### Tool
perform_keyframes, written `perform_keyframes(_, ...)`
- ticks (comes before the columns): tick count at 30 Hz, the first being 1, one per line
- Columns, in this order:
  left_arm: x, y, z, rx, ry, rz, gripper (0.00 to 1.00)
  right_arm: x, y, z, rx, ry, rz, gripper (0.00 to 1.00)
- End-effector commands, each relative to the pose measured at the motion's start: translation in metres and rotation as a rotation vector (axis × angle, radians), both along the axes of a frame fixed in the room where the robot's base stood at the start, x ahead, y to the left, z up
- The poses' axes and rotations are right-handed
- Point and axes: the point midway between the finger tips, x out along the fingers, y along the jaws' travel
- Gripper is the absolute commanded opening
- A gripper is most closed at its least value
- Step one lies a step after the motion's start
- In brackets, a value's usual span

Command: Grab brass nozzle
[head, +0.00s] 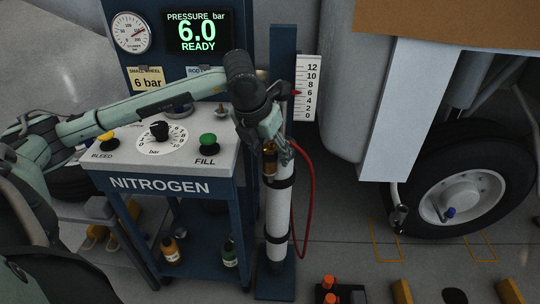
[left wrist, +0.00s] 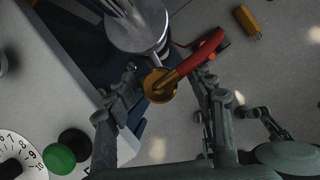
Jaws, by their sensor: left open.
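The brass nozzle (head: 270,160) sits at the top of the upright grey cylinder at the cart's right side, partly hidden by my gripper. My left gripper (head: 273,141) is over the nozzle from above. In the left wrist view, its two fingers (left wrist: 168,82) stand apart on either side of the nozzle, with no clear contact. What looks like my right gripper (left wrist: 263,124) shows small at the right of that view.
The nitrogen cart (head: 165,187) stands left of the cylinder, with a green fill knob (head: 208,139) near my arm. A height scale (head: 305,88) stands behind. An aircraft wheel (head: 468,190) is at right. Yellow chocks (head: 402,292) lie on the floor.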

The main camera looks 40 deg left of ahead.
Motion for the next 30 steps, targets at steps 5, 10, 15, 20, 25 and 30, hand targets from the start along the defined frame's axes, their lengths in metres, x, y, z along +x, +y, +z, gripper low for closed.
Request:
perform_keyframes(5,0.0008,-0.0002,-0.0012,0.000,-0.001,-0.001,0.54,0.0018,0.0039,0.0008,0.007,-0.004,-0.001,0.40)
perform_keyframes(10,0.0008,-0.0002,-0.0010,-0.001,-0.001,0.000,0.40,0.0015,0.0087,0.0009,0.017,-0.005,-0.004,0.40)
perform_keyframes(15,0.0008,-0.0002,-0.0008,-0.001,-0.001,0.000,0.19,-0.0006,0.0093,0.0001,0.018,-0.002,-0.004,0.40)
perform_keyframes(20,0.0007,-0.0002,-0.0007,-0.001,-0.002,0.000,0.00,-0.0035,0.0087,-0.0009,0.017,0.004,-0.003,0.40)
perform_keyframes(25,0.0010,-0.0002,-0.0001,-0.001,-0.003,0.000,0.00,-0.0051,0.0068,-0.0013,0.012,0.006,-0.003,0.40)
perform_keyframes(30,0.0012,-0.0002,0.0018,-0.001,-0.003,0.000,0.00,-0.0049,0.0042,-0.0010,0.008,0.006,-0.001,0.40)
